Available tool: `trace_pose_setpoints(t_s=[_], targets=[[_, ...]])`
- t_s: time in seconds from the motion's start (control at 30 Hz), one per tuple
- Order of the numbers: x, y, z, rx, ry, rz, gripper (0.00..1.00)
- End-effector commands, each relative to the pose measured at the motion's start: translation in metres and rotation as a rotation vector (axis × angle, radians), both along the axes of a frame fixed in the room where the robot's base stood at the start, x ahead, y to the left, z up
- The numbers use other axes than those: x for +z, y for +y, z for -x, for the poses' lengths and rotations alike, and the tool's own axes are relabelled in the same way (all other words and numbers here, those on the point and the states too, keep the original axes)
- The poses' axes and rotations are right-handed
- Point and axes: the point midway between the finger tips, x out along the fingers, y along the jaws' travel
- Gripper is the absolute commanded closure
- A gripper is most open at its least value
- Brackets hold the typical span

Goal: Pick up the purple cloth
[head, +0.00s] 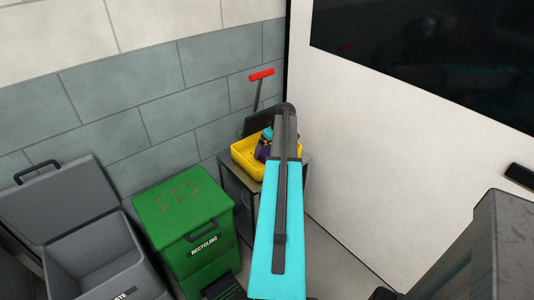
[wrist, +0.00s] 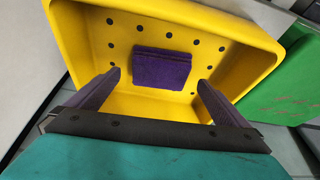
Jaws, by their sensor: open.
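The purple cloth (wrist: 162,70) lies folded on the floor of a yellow bin (wrist: 255,45) with small dark holes. My gripper (wrist: 159,78) is open, with its two dark purple fingers reaching over the near side of the bin. The cloth appears between the fingertips and a little beyond them, with no visible contact. In the head view the yellow bin (head: 243,158) stands on a small table (head: 236,185), and my gripper (head: 263,152) is down at the bin. The cloth cannot be made out there behind my arm.
A green recycling bin (head: 183,208) stands left of the table, and its lid (wrist: 290,85) shows in the wrist view. An open grey waste bin (head: 95,250) is farther left. A red-handled tool (head: 261,75) rises behind the yellow bin. A white panel (head: 370,140) stands close on the right.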

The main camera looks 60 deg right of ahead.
Motion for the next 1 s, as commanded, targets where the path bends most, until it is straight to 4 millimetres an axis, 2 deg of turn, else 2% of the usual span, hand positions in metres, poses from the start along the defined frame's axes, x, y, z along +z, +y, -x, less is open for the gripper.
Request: trace_pose_setpoints(t_s=[0.1,0.3,0.87,1.0], targets=[[-0.012,-0.002,-0.005,0.0,0.001,-0.001,0.0],[-0.024,-0.003,-0.009,-0.001,0.0,0.0,0.0],[-0.025,-0.003,-0.009,-0.002,0.0,0.0,0.0],[-0.025,-0.004,-0.009,-0.002,0.0,0.0,0.22]])
